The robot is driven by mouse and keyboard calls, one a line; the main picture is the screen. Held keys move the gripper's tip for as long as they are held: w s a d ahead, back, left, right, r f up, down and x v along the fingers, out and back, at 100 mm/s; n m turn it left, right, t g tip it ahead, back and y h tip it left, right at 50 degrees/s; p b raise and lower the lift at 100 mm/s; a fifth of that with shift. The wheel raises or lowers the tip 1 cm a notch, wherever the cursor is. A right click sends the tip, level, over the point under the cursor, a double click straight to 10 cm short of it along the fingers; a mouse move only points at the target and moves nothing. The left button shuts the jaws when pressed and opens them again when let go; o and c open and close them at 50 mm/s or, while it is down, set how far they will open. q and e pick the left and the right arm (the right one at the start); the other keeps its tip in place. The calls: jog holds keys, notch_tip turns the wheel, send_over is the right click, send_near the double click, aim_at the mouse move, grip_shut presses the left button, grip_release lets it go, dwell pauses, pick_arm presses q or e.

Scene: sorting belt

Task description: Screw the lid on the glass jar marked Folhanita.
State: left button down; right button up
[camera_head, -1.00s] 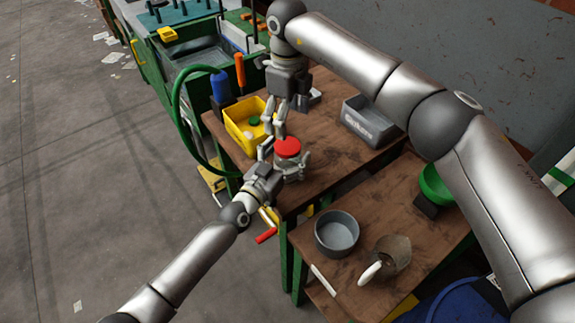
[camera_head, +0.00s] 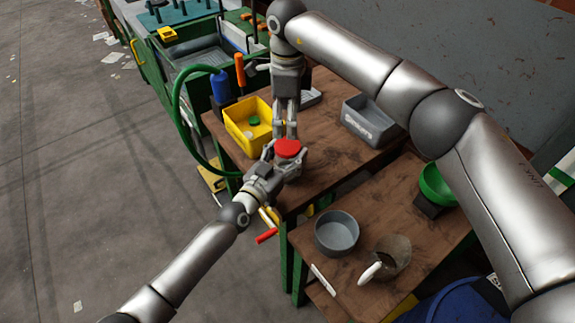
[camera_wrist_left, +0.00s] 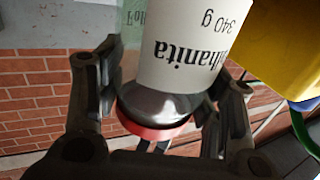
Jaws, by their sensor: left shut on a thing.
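The glass jar stands in my left gripper (camera_head: 284,160), whose fingers are shut around its sides. In the left wrist view the jar's white label (camera_wrist_left: 185,50) shows upside down and reads "hanita" and "340 g". The red lid (camera_head: 288,149) sits at the jar's mouth; in the left wrist view it is the red rim (camera_wrist_left: 150,128). I cannot tell whether it is screwed down. My right gripper (camera_head: 286,132) points down with its fingertips at the lid's far edge in the head view. Whether its fingers grip the lid is unclear.
A yellow bin (camera_head: 238,134) with a green item stands left of the jar, and a grey bin (camera_head: 365,132) stands to the right. A grey bowl (camera_head: 337,248), a scoop (camera_head: 390,262) and a green bowl (camera_head: 437,190) are on the nearer table. A green hose (camera_head: 176,110) curves at the left.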

aim_at(287, 146)
jog(key=n, duration=0.4)
jog(key=shift+r+n, duration=0.1)
jog(key=shift+n, duration=0.3)
jog(key=n, duration=0.8)
jog(key=shift+n, duration=0.4)
jog(key=n, duration=0.3)
jog(key=shift+r+n, duration=0.1)
jog(key=shift+n, duration=0.3)
jog(key=shift+f, duration=4)
